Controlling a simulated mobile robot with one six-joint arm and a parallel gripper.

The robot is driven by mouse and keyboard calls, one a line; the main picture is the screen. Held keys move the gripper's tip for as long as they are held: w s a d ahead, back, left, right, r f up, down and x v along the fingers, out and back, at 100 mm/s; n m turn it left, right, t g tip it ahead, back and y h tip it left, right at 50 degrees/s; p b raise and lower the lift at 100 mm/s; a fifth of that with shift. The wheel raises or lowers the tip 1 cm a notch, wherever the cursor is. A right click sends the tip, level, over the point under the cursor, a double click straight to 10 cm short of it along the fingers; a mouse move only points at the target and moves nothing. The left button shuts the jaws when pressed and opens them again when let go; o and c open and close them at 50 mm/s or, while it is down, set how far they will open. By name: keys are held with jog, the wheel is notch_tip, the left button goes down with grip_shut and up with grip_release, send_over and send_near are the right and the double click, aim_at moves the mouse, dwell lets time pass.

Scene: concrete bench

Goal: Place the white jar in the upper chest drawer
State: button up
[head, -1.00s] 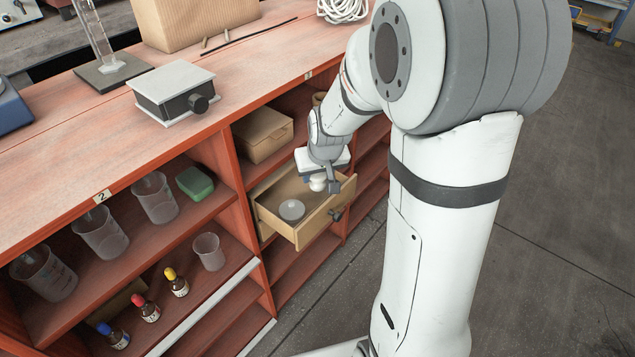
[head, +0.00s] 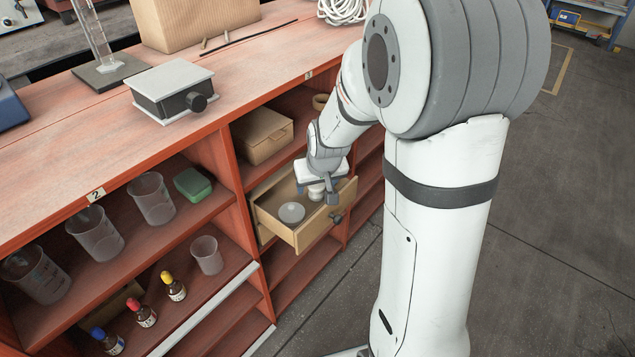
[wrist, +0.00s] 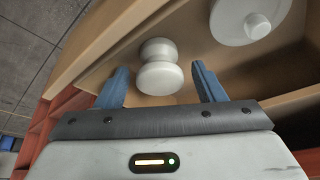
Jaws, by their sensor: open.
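The chest drawer (head: 306,238) is a light wooden drawer with a dark knob, pulled open from a chest in the shelf bay. The white jar (wrist: 160,70), pale with a rounded top and narrow waist, is inside the drawer; it also shows in the head view (head: 316,190), partly hidden by my gripper. My gripper (head: 320,193) is over the drawer, pointing down. In the wrist view its blue fingers (wrist: 159,72) are open, one on each side of the jar, with gaps visible. The jar appears upright; its contact with the drawer floor is hard to judge.
A round pale lidded dish with a knob (wrist: 250,20) lies in the drawer beside the jar; in the head view it is left of my gripper (head: 291,212). Beakers and small bottles fill the shelves at left.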

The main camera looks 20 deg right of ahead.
jog(key=shift+r, duration=0.1)
jog(key=shift+r, duration=0.3)
jog(key=p+v, duration=0.4)
jog(key=v, duration=0.7)
jog(key=s+r+g, duration=0.1)
jog(key=s+g, duration=0.2)
jog(key=s, duration=1.4)
jog(key=shift+a+r, duration=0.2)
jog(key=shift+r, duration=0.05)
